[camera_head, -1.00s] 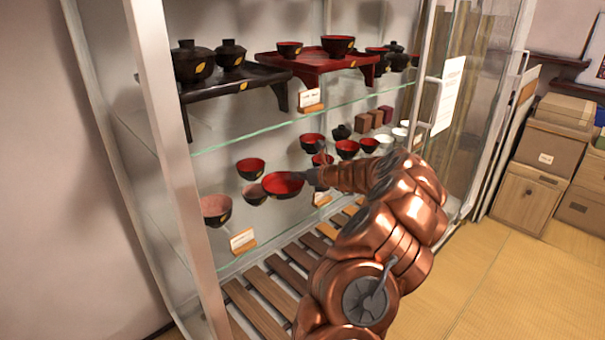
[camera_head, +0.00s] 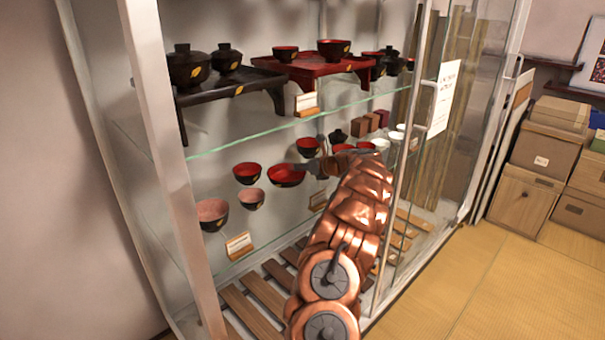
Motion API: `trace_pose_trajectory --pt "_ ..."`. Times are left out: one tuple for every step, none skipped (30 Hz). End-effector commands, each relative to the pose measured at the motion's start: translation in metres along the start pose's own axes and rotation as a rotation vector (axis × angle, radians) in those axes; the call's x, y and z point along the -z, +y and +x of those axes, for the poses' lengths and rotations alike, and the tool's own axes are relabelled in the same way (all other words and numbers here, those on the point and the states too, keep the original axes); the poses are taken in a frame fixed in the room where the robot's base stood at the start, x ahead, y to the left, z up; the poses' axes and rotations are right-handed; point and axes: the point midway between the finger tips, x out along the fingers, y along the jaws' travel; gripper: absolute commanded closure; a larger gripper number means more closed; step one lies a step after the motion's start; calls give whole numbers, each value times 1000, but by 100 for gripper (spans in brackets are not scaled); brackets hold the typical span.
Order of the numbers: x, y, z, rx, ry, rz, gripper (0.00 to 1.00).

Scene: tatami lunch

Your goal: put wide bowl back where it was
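The wide bowl (camera_head: 286,177), red inside and dark outside, is inside the glass cabinet at the lower glass shelf's level. My gripper (camera_head: 305,169) reaches in from the right, with its fingers at the bowl's right rim. It appears shut on that rim; the fingertips are small and partly blend with the dark bowl. The wide bowl looks level. I cannot tell whether its base touches the shelf. My arm hides part of the shelf to its right.
Close by are a small red bowl (camera_head: 247,173), a small pink bowl (camera_head: 251,198), a larger pink bowl (camera_head: 212,214) and a red bowl (camera_head: 308,147). A card (camera_head: 239,245) stands in front. The upper glass shelf (camera_head: 250,137) lies above; the door frame (camera_head: 405,150) is to the right.

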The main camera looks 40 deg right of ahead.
Motion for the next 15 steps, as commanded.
trace_pose_trajectory --pt "-1 -4 2 1 1 -3 100" --pt "-2 -6 3 2 1 -4 100" --pt "-2 -10 5 3 1 -3 100" --pt "-2 -12 6 3 2 -2 100" --pt "-3 -14 7 2 2 -2 100" --pt "-4 -15 9 2 2 -1 100" --pt "-6 -17 9 3 1 -2 100" --pt "-7 -18 10 3 0 -3 100" --pt "-8 -20 11 4 -1 -4 100" --pt "-8 -21 12 4 0 -3 100" --pt "-8 -22 13 3 0 -2 100" --pt "-8 -22 14 2 0 -1 100" --pt "-8 -22 14 2 1 0 100" --pt "-8 -22 14 2 0 0 100" --pt "-8 -23 15 1 0 0 100"
